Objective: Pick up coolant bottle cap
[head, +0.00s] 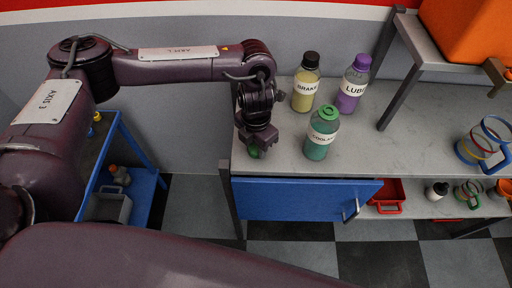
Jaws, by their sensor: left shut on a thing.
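The coolant bottle (317,145) stands upright on the grey worktop, with teal-green liquid inside and a green ring at its top that looks like an open neck. My left gripper (256,149) points down near the worktop's left front edge, left of the bottle and apart from it. It is shut on a small green piece, the coolant bottle cap (254,153), mostly hidden by the fingers. I cannot tell whether the cap touches the worktop. My right gripper is not in view.
A brake bottle (304,92) with a black cap and a purple lube bottle (350,91) stand behind the coolant bottle. A grey raised shelf (440,48) and coloured rings (484,142) are at right. A blue drawer (290,199) is below the worktop (400,150).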

